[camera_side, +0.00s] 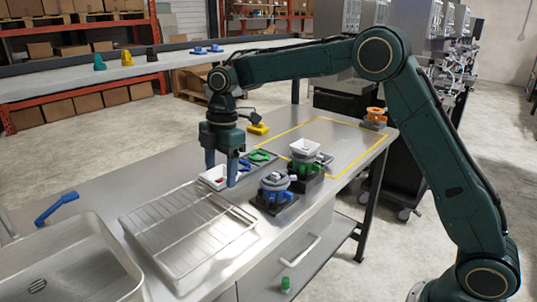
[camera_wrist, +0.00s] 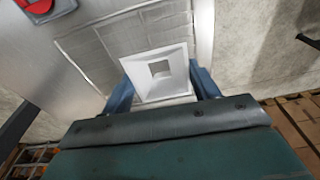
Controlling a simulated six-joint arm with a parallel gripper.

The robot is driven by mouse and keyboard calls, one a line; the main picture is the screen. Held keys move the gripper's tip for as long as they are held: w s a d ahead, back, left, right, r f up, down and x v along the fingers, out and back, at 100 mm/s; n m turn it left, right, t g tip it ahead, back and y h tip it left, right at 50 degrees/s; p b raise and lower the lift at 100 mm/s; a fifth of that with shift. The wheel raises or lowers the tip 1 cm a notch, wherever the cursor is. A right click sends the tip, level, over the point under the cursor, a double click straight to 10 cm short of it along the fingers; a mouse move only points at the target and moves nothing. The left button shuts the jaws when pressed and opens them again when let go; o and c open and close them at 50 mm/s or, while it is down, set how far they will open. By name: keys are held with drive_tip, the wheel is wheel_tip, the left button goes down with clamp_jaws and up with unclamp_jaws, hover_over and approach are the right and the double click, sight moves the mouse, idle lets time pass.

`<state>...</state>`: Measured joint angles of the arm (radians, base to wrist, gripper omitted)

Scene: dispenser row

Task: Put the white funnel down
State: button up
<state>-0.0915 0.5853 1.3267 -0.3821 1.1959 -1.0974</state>
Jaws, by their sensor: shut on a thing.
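The white funnel (camera_wrist: 160,88) has a square rim and a square hole, and sits between my two blue fingers in the wrist view. My gripper (camera_side: 222,170) points down and is shut on it, low over the bench behind the wire rack. In the side view a white shape with a red spot shows at my fingertips; I cannot tell how much of it is the funnel. I cannot tell whether the funnel touches a surface.
A wire rack tray (camera_side: 188,235) and sink (camera_side: 75,270) are at the left. Dispensers with blue (camera_side: 274,194) and green (camera_side: 307,168) parts stand right; the green one bears a white square hopper (camera_side: 305,147). A yellow-outlined area (camera_side: 335,134) is mostly clear. An orange-topped unit (camera_side: 375,118) stands behind.

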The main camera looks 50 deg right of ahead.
drive_tip(key=shift+s+a+f, duration=0.1)
drive_tip(key=shift+a+f, duration=0.2)
drive_tip(key=shift+a, duration=0.2)
drive_tip(key=shift+a+f, duration=0.3)
drive_tip(key=shift+a, duration=0.2)
drive_tip(key=shift+f, duration=3.95)
drive_tip(key=shift+f, duration=0.2)
drive_tip(key=o, duration=1)
drive_tip(key=shift+r, duration=0.15)
drive_tip(key=r, duration=0.4)
drive_tip(key=d+r, duration=0.1)
drive_tip(key=r, duration=0.7)
drive_tip(key=shift+d, duration=0.25)
drive_tip(key=shift+s+r, duration=0.1)
